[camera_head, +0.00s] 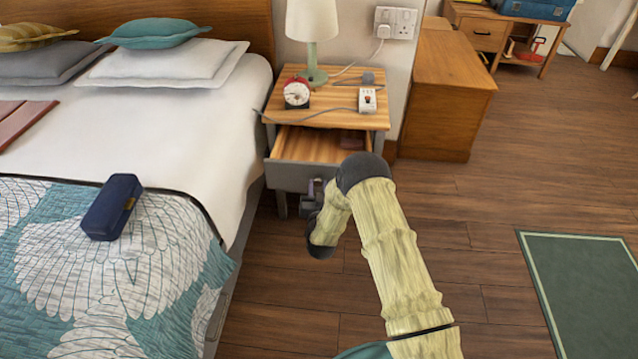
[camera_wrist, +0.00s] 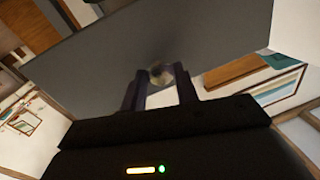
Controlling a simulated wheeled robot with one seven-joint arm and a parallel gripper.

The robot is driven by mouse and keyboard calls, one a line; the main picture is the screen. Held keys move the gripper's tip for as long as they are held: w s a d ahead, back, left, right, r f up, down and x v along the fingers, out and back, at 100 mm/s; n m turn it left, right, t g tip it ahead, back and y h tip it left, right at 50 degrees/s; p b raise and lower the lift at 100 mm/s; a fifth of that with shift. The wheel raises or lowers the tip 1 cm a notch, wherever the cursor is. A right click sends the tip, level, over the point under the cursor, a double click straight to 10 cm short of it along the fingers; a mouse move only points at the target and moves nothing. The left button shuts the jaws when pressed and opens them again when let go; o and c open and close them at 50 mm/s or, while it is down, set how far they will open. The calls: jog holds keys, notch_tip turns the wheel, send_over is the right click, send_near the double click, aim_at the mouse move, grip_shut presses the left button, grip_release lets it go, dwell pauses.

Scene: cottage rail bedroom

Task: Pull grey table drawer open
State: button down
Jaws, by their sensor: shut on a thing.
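The grey table drawer (camera_head: 287,177) of the wooden-topped bedside table (camera_head: 330,115) is pulled out, and its wooden inside shows in the head view. Something dark lies at the back right inside it. My gripper (camera_head: 314,190) is at the drawer front, partly hidden behind my arm. In the wrist view the grey drawer front (camera_wrist: 100,75) fills much of the picture, tilted. The round knob (camera_wrist: 161,75) sits between the two fingers of my gripper (camera_wrist: 160,90), which is shut on it.
A lamp (camera_head: 312,35), alarm clock (camera_head: 297,93) and white socket box (camera_head: 367,100) with a grey cable stand on the table. The bed (camera_head: 215,130) is close on the left. Wooden floor (camera_head: 440,220) is clear to the right, with a green rug (camera_head: 585,290).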

jog(key=shift+s+a, duration=0.1)
jog(key=shift+s, duration=0.6)
jog(key=c, duration=1.1)
grip_release()
jog(key=s+p, duration=0.1)
jog(key=s, duration=0.4)
jog(key=s+d+p, duration=0.1)
jog(key=s, duration=0.5)
jog(key=s+d+p, duration=0.1)
jog(key=s, duration=0.5)
jog(key=shift+s, duration=0.15)
